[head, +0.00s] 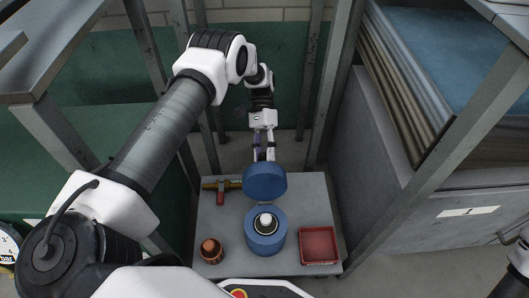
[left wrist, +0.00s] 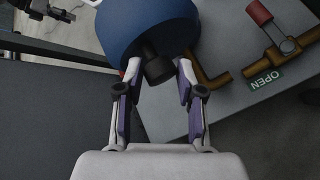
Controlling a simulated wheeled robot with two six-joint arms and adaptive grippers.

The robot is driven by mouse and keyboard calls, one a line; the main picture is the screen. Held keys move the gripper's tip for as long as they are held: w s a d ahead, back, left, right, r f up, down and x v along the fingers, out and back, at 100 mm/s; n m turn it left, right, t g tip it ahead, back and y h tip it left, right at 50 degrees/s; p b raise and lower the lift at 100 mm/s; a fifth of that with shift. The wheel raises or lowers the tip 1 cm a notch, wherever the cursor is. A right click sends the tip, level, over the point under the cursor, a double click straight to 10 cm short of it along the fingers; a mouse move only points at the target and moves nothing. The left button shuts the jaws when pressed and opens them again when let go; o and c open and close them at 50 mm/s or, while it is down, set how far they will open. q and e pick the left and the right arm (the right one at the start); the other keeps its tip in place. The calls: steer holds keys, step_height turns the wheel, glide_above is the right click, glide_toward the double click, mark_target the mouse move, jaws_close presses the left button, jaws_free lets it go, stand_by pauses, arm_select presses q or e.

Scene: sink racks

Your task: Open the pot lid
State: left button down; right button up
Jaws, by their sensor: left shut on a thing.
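A blue pot (head: 266,240) stands on the grey table with its top open, and a white rounded thing (head: 265,220) shows inside its mouth. The blue lid (head: 265,178) is tipped up on edge at the pot's far side. I cannot tell whether it touches the rim. My left gripper (head: 264,155) reaches in from behind the lid. In the left wrist view, its fingers (left wrist: 157,75) are shut on the dark knob (left wrist: 157,66) of the lid. Part of my right arm (head: 518,262) shows at the right edge; its jaws are unclear.
A red tray (head: 319,245) lies right of the pot. A brown cup (head: 211,251) stands to the left. Metal posts (head: 331,85) flank the arm.

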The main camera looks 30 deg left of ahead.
arm_select(q)
steer(key=c, duration=0.8)
jaws_free()
steer(key=shift+s+a+f, duration=0.15)
steer(key=shift+s+f, duration=0.05)
steer(key=shift+a, duration=0.1)
steer(key=shift+w+r, duration=0.15)
steer(key=shift+r, duration=0.05)
steer(key=v, duration=0.7)
steer(key=shift+a, duration=0.1)
